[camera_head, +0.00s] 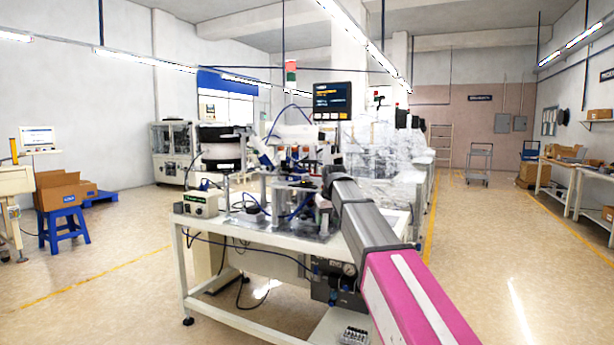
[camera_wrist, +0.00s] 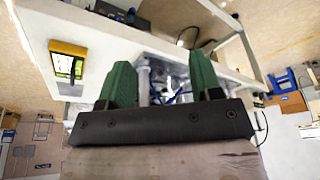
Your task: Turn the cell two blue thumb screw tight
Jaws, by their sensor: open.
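My gripper (camera_wrist: 160,80) is open in the wrist view, its two green fingers apart with nothing between them. Beyond the fingers is a cluttered machine area with clear parts and blue tubing (camera_wrist: 180,93). I cannot make out a blue thumb screw for certain in either view. In the head view my grey and magenta arm reaches over the right side of a white bench (camera_head: 262,262) with a feeder cell on it. The gripper itself is hidden there behind my arm, and the arm covers part of the cell.
A black-topped feeder (camera_head: 221,134) and a control box (camera_head: 201,204) stand on the bench's left. A monitor (camera_head: 332,100) hangs above the cell. A blue stool (camera_head: 64,226) with a carton stands at left. The right aisle floor is clear. More bench machines stand behind.

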